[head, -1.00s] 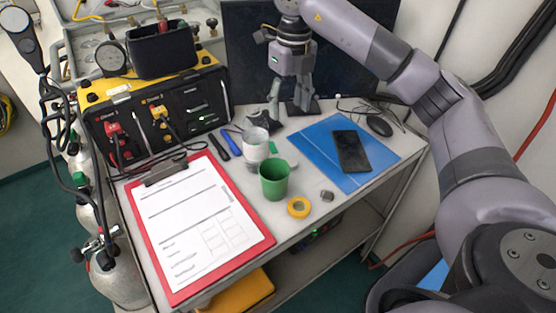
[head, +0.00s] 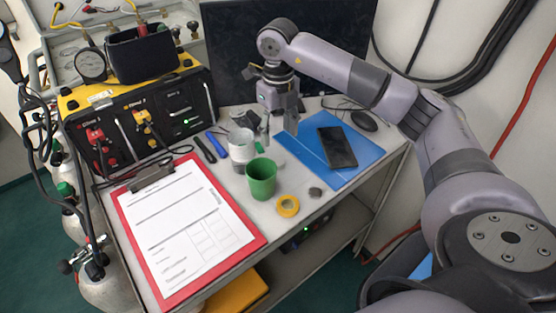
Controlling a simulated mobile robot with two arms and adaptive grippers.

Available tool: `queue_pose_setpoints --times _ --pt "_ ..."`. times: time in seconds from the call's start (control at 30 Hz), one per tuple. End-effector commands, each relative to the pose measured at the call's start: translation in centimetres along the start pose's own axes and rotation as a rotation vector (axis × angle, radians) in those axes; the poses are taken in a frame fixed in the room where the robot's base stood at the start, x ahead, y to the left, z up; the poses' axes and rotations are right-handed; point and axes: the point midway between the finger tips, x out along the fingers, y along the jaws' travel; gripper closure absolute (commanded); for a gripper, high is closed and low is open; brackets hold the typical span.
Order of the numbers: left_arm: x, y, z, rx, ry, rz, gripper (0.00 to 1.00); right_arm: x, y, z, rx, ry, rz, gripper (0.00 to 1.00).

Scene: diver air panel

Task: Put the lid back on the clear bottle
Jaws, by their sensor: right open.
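The clear bottle (head: 242,151) stands upright on the cart top, behind the green cup (head: 261,179). It looks whitish and open at the top. I cannot clearly make out its lid; a small grey piece (head: 315,192) lies to the right of the yellow tape roll, but I cannot tell what it is. My right gripper (head: 278,127) points down with its fingers apart and empty, just behind and to the right of the bottle, not visibly touching it. My left gripper is not in view.
A red clipboard (head: 128,222) lies at the front left. A yellow tape roll (head: 287,206) is beside the cup. A black phone (head: 337,147) lies on a blue folder (head: 356,166) at right. The air panel (head: 150,124) and a dark monitor (head: 225,60) stand behind.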

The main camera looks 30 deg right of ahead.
Motion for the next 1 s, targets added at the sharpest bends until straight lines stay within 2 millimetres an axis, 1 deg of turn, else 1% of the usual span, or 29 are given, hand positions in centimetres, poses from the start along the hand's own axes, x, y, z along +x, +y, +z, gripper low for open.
queue_pose_setpoints --times 0.03,0.1,0.2,0.4,0.57,0.67,0.83,0.9,1.0 --pt "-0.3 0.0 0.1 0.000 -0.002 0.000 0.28 0.9 0.0 -0.1 0.000 0.004 0.000 0.46" --pt "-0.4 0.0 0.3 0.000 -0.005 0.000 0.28 2.0 0.0 -0.1 0.001 0.003 0.000 0.46" --pt "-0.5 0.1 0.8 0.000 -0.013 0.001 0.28 3.0 0.0 -0.1 0.001 0.001 0.000 0.46" --pt "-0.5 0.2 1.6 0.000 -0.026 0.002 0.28 3.4 0.0 0.0 0.001 0.000 0.000 0.46" --pt "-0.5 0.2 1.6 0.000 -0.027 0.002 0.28 3.4 0.0 0.0 0.001 0.000 0.000 0.46" --pt "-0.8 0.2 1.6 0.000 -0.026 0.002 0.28 3.8 0.1 -0.1 0.000 0.001 0.000 0.46" --pt "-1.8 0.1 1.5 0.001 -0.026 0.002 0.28 6.2 0.5 -0.7 0.000 0.005 0.000 0.46" --pt "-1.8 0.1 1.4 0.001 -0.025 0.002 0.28 7.3 0.5 -0.6 0.001 0.004 0.000 0.46" --pt "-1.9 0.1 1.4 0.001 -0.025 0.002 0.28 8.2 0.5 -0.6 0.001 0.002 0.001 0.46"
